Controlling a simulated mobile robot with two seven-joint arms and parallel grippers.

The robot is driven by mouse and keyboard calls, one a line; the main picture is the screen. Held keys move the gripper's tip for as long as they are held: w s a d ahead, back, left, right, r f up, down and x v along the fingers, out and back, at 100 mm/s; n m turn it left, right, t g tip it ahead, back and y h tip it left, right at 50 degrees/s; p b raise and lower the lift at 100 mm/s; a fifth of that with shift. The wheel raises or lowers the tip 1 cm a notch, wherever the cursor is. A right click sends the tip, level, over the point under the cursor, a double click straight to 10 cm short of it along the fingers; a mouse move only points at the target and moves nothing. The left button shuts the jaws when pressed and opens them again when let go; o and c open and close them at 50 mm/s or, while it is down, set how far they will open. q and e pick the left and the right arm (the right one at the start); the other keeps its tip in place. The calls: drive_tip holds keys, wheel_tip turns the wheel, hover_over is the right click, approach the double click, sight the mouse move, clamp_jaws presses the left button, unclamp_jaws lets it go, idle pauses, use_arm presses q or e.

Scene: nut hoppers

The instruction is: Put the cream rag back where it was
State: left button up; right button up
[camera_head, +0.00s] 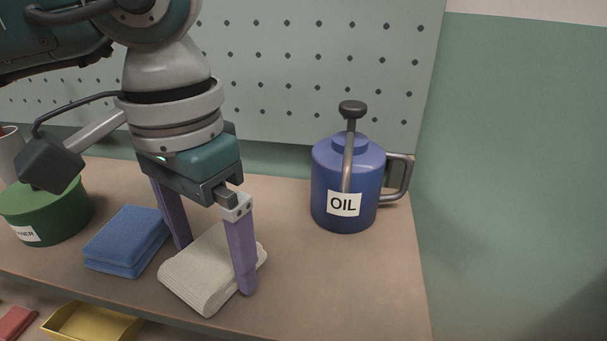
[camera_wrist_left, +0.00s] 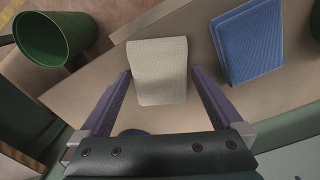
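The cream rag (camera_head: 205,270) is a folded pad lying on the brown shelf (camera_head: 330,285), close to its front edge. My left gripper (camera_head: 216,268) is open, with its purple fingers pointing down at either side of the rag. One finger passes in front of the rag's right part and hides some of it; the other is at its far left side. In the left wrist view the rag (camera_wrist_left: 159,72) lies between the two fingertips, and I cannot tell whether either finger touches it. My right gripper is not in view.
A folded blue rag (camera_head: 127,240) lies left of the cream one. A green tin (camera_head: 50,212) stands at the far left. A blue oil can (camera_head: 335,180) stands at the back right, before a pegboard (camera_head: 320,70). A yellow tray (camera_head: 90,322) is below the shelf. The shelf's front right is clear.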

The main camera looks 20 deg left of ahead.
sight(212, 255)
use_arm(q)
drive_tip(key=shift+r+p, duration=0.3)
drive_tip(key=shift+p, duration=0.15)
wheel_tip(212, 255, up, 12)
drive_tip(key=shift+f+b, duration=0.15)
drive_tip(key=shift+b, duration=0.25)
